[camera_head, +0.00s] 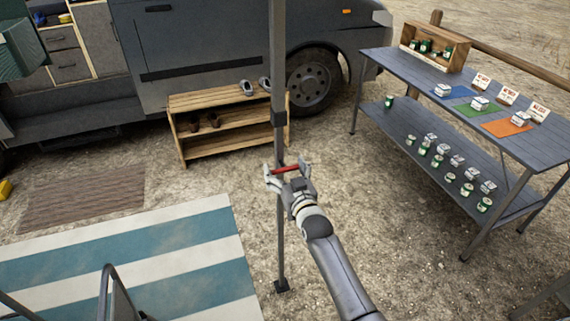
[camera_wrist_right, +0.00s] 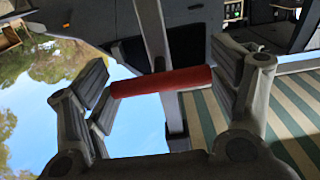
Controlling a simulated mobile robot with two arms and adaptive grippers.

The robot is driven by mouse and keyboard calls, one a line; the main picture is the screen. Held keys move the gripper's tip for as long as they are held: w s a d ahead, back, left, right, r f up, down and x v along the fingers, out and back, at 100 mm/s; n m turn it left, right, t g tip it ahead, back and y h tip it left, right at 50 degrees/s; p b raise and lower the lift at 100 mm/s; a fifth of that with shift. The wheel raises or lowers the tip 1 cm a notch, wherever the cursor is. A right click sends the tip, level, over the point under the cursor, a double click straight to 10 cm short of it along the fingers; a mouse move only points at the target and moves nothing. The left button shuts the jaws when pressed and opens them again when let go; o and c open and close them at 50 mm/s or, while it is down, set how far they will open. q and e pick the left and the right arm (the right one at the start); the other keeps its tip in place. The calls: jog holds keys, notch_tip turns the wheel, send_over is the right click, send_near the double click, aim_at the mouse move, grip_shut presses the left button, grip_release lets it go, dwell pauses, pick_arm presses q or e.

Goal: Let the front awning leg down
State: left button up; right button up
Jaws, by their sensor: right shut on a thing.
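The awning leg (camera_head: 278,60) is a grey upright pole in the middle of the head view, with a dark collar (camera_head: 279,117) partway down and a thinner lower section (camera_head: 280,230). Its dark foot (camera_head: 283,286) is at the ground beside the striped mat. A red bar handle (camera_head: 286,169) crosses the leg below the collar. My right gripper (camera_head: 288,176) is shut on the red handle. In the right wrist view the red handle (camera_wrist_right: 162,82) spans between the fingers, with the leg (camera_wrist_right: 160,50) behind it. My left gripper is not in view.
A wooden shoe rack (camera_head: 225,155) stands behind the leg against the grey van (camera_head: 210,40). A long two-level table (camera_head: 480,110) with cans and cards is at right. A striped mat (camera_head: 215,250) and a brown doormat (camera_head: 80,195) lie at left. A chair frame (camera_head: 115,290) is at the bottom left.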

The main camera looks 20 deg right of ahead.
pick_arm(q)
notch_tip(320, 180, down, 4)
jog(key=b, duration=0.2)
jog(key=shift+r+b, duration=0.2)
jog(key=shift+b, duration=0.1)
pick_arm(e)
notch_tip(320, 180, down, 5)
jog(key=shift+f, duration=0.1)
jog(key=o, duration=1.4)
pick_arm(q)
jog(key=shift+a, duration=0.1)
pick_arm(e)
jog(key=s, duration=1.2)
jog(key=shift+d, duration=0.2)
